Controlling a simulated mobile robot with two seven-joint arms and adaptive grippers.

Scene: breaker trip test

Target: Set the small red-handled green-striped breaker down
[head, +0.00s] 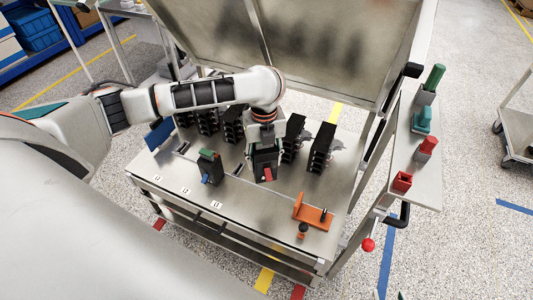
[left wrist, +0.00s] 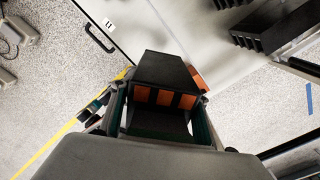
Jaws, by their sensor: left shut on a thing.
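My left gripper (head: 265,142) points down over the middle of the metal bench and is shut on a small black breaker (head: 263,165). The breaker's red handle (head: 268,175) faces the front of the bench. In the left wrist view the held breaker (left wrist: 165,68) shows a dark body with orange openings between the fingers. Its green stripe is not clearly seen, and I cannot tell whether its underside touches the bench. A second small black breaker (head: 209,167), with a green top and a blue handle, stands to its left. My right gripper is not in view.
Several larger black breaker blocks (head: 321,147) stand in a row behind. An orange bracket (head: 313,213) sits at the front right of the bench (head: 245,200). A side shelf (head: 418,180) holds green, teal and red items. Bare bench lies in front of the held breaker.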

